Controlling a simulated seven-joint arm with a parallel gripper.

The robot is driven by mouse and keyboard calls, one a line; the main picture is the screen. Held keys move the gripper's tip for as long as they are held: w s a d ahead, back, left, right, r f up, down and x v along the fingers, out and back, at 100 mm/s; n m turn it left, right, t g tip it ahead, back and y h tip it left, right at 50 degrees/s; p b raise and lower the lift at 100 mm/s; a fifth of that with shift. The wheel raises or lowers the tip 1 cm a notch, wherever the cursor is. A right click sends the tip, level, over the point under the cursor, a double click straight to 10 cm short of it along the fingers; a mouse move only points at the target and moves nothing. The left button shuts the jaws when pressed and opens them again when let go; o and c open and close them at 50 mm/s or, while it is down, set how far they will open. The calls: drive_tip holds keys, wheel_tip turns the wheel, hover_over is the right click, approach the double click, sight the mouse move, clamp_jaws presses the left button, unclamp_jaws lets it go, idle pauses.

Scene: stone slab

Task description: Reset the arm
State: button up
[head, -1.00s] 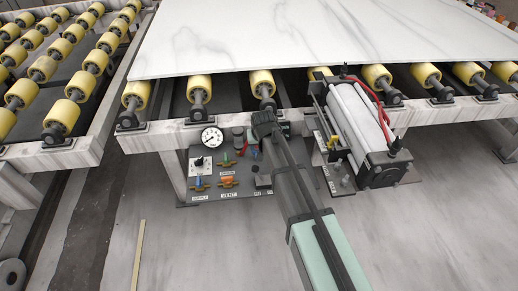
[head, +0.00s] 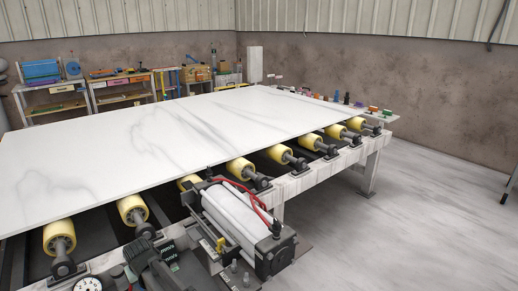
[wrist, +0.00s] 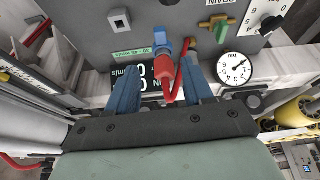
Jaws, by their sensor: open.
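The panel also carries a dial gauge (wrist: 237,68), a digital display (wrist: 146,74) partly hidden by a finger, and a switch (wrist: 119,20).
A large white stone slab (head: 170,135) lies on yellow rollers (head: 240,168). Benches with tools (head: 122,85) line the back wall.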

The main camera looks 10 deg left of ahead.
drive_tip(key=s+d+f+m+g+h, duration=0.15)
drive_tip(key=s+d+f, duration=0.25)
drive_tip(key=d+f, duration=0.7)
drive_tip(key=s+d+f+m+g+h, duration=0.15)
drive_tip(key=s+d+f, duration=0.35)
drive_tip(key=d, duration=1)
drive_tip(key=s+d+f+g+h, duration=0.2)
drive_tip(key=s+d+f, duration=0.2)
drive_tip(key=d+f, duration=0.75)
drive_tip(key=s+d+f+m+g+y, duration=0.1)
drive_tip(key=s+d+f+m+g, duration=0.1)
drive_tip(key=s+d, duration=0.6)
drive_tip(key=s+d+f+m+g, duration=0.3)
drive_tip(key=s+d, duration=0.5)
drive_tip(key=d, duration=0.8)
drive_tip(key=shift+f+m+y, duration=0.4)
drive_tip(key=shift+f+m, duration=0.3)
drive_tip(key=shift+f, duration=0.55)
drive_tip(key=shift+o, duration=0.4)
drive_tip(key=shift+s, duration=0.1)
